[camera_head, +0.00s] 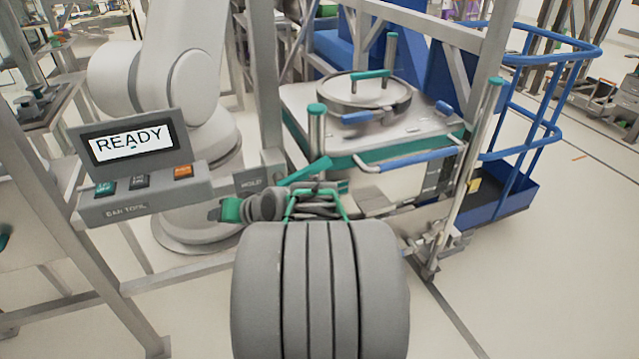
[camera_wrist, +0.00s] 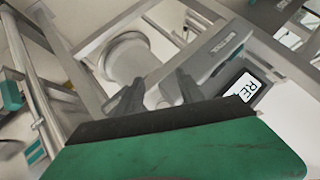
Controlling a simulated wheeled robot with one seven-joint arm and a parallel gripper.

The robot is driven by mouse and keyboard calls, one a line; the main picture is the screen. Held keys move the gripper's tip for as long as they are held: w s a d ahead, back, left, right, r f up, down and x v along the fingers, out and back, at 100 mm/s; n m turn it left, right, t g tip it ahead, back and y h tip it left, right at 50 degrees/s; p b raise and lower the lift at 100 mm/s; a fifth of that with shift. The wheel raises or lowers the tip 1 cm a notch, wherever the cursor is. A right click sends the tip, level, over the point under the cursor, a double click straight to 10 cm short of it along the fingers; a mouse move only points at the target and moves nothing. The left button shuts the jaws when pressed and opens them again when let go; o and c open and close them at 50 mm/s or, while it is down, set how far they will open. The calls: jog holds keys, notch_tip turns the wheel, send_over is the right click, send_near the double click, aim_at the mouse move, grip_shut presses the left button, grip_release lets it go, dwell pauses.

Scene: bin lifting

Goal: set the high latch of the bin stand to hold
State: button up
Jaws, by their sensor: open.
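The bin stand (camera_head: 365,160) is a pale, green-edged platform on grey posts, right of centre in the head view. A round lidded bin (camera_head: 365,92) sits on top. A slanted green lever (camera_head: 308,171) stands at its near left corner, beside a grey plate marked HOLD (camera_head: 250,183). I cannot tell for sure whether this lever is the high latch, or its setting. My gripper (camera_wrist: 157,95) shows two dark fingers spread apart in the wrist view, with nothing seen between them. In the head view my arm hides part of the stand's near side.
A grey console (camera_head: 145,190) with a READY screen (camera_head: 130,143) and several buttons stands at left; its screen also shows in the wrist view (camera_wrist: 240,92). A white robot arm (camera_head: 185,85) stands behind it. Grey frame posts flank the stand. A blue railed cart (camera_head: 505,190) is at right.

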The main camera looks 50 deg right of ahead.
jog(key=s+d+f+m+t+h+b, duration=0.1)
jog(key=s+d+m+t+h, duration=0.15)
jog(key=d, duration=0.55)
jog(key=s+d+f+m+t+h+b, duration=0.1)
jog(key=s+d+m+h+b, duration=0.2)
jog(key=d, duration=0.5)
jog(key=m+t+h, duration=0.1)
jog(key=m+h, duration=0.3)
jog(key=m, duration=0.3)
send_near(322, 167)
jog(key=x, duration=0.2)
jog(key=p+x, duration=0.1)
jog(key=x, duration=0.5)
jog(key=shift+w+d+p, duration=0.1)
jog(key=shift+d+p, duration=0.1)
jog(key=shift+p, duration=0.1)
jog(key=shift+w+d+f, duration=0.1)
jog(key=shift+w+d, duration=0.15)
jog(key=shift+w, duration=0.1)
grip_shut()
jog(key=shift+a, duration=0.1)
